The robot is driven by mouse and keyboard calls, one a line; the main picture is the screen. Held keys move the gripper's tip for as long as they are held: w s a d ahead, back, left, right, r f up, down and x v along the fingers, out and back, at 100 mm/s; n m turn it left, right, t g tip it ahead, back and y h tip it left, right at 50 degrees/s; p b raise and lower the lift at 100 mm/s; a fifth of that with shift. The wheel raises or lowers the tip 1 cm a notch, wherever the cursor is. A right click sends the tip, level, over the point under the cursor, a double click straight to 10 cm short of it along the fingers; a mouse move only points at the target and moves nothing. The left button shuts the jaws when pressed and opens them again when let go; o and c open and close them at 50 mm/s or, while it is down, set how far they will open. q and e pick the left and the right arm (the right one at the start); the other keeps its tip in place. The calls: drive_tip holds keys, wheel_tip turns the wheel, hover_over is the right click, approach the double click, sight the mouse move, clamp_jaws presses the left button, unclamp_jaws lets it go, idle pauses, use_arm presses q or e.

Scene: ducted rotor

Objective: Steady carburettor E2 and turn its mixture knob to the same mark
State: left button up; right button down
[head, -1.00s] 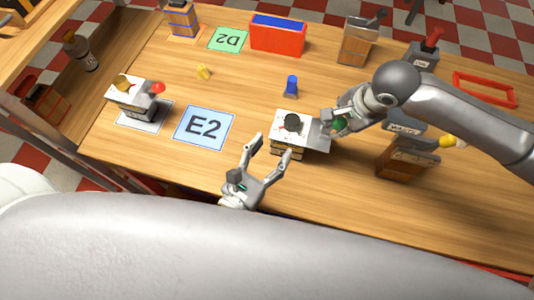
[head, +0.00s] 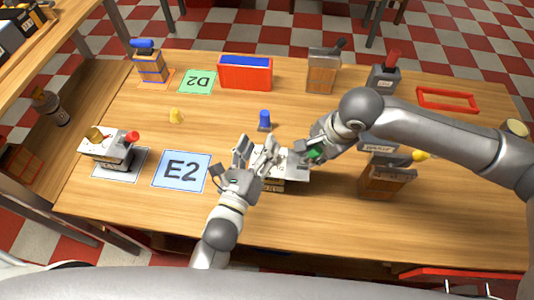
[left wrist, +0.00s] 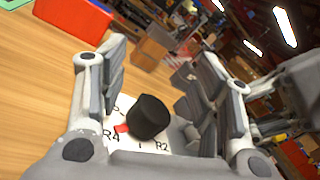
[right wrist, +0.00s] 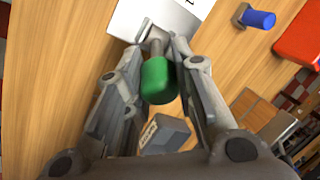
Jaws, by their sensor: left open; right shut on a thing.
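The carburettor (head: 295,170) at the table's middle has a white top plate over a wooden body. Its black mixture knob (left wrist: 150,116) has a red pointer (left wrist: 122,129) near the mark R4; R2 is also readable on the plate (left wrist: 160,143). My left gripper (head: 257,148) is open, its fingers on either side of the knob with visible gaps. In the head view it hides the knob. My right gripper (head: 309,154) is shut on the carburettor's green handle (right wrist: 160,80), at the plate's right side. A blue card marked E2 (head: 182,171) lies bare to the left.
Another carburettor (head: 108,148) with a red handle stands at far left. A wooden block unit (head: 385,180) with a yellow handle is close right of my right gripper. A blue peg (head: 264,119) stands just behind; a red bin (head: 245,73) is farther back. The front right table is clear.

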use_arm(q)
drive_tip(key=w+d+r+n+g+h, duration=0.2)
drive_tip(key=w+d+r+n, duration=0.35)
drive_tip(key=w, duration=0.55)
drive_tip(key=w+d+r+n+g+h, duration=0.1)
drive_tip(key=d+r+n+g+h, duration=0.1)
drive_tip(key=d+g, duration=0.55)
drive_tip(key=s+a+r+n+g+y, duration=0.1)
drive_tip(key=s+a+n+g+y, duration=0.3)
drive_tip(key=s+a+g+y, duration=0.6)
drive_tip(key=shift+t+h, duration=0.6)
drive_tip(key=shift+t, duration=0.25)
drive_tip(key=f, duration=0.3)
drive_tip(key=s+f, duration=0.1)
drive_tip(key=f, duration=0.7)
drive_tip(key=shift+s+a+f, duration=0.2)
drive_tip(key=c, duration=1)
drive_tip(key=shift+c, duration=0.2)
